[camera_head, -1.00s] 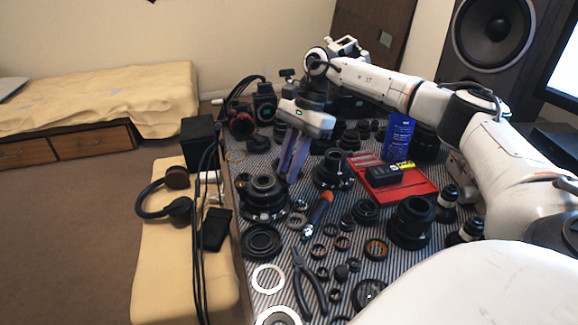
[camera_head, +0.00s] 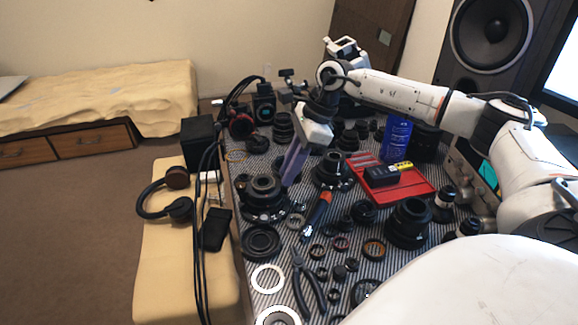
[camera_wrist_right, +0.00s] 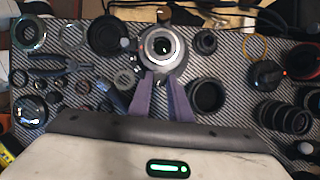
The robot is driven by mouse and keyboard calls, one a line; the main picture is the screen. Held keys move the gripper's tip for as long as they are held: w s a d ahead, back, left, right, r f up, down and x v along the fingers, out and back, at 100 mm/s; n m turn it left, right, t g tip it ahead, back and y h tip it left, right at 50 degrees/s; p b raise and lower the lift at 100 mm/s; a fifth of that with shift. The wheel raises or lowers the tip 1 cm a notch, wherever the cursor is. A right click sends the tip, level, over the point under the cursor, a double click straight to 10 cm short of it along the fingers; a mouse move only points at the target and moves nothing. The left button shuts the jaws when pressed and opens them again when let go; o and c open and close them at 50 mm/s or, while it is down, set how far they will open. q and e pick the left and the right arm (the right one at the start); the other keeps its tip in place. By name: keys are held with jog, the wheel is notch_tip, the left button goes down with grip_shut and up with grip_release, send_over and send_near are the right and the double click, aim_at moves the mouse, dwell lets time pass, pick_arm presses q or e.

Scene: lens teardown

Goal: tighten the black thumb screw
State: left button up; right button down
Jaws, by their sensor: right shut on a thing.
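My right gripper (camera_head: 287,183) reaches down to the right side of a black lens (camera_head: 263,188) standing on a dark base. In the right wrist view, its purple fingertips (camera_wrist_right: 160,78) come close together at the near edge of that lens (camera_wrist_right: 163,48), which has a pale ring and dark glass. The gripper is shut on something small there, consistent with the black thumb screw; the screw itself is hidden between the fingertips. My left gripper is not in view.
Pliers (camera_head: 309,282), a screwdriver with an orange handle (camera_head: 321,207) and loose rings crowd the striped mat near the lens. A red tray (camera_head: 418,187) and a blue canister (camera_head: 396,135) stand to the right. Headphones (camera_head: 165,207) lie on the bench at left.

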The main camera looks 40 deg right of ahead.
jog(key=m, duration=0.2)
jog(key=m+t+h, duration=0.1)
jog(key=m, duration=0.2)
jog(key=shift+s+a+m+h, duration=0.15)
jog(key=shift+s+m+h, duration=0.05)
jog(key=shift+m+h, duration=0.1)
dwell(0.4)
jog(key=c, duration=1.6)
grip_release()
jog(key=shift+r, duration=0.1)
jog(key=v, duration=1)
jog(key=shift+s+a+r, duration=0.1)
jog(key=shift+s, duration=0.1)
